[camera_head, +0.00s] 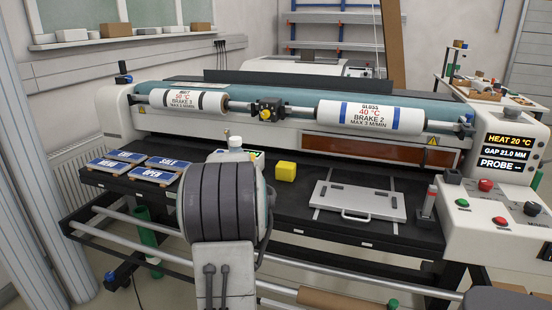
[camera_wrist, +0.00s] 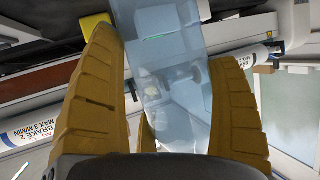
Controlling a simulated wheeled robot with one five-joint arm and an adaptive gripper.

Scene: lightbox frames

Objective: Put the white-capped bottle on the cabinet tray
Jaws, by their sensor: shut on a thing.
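The bottle (camera_wrist: 165,75) is translucent pale blue in the wrist view and runs up between my gripper's (camera_wrist: 148,45) two yellow-brown fingers. My gripper is shut on it. I cannot make out a cabinet tray in either view.
A yellow block (camera_head: 285,171) sits right of my arm on the black bed (camera_head: 300,217). A grey handled plate (camera_head: 357,201) lies farther right. Several blue label plates (camera_head: 150,172) lie at left. Printed rollers (camera_head: 370,117) stand behind. A control panel (camera_head: 500,208) is at right.

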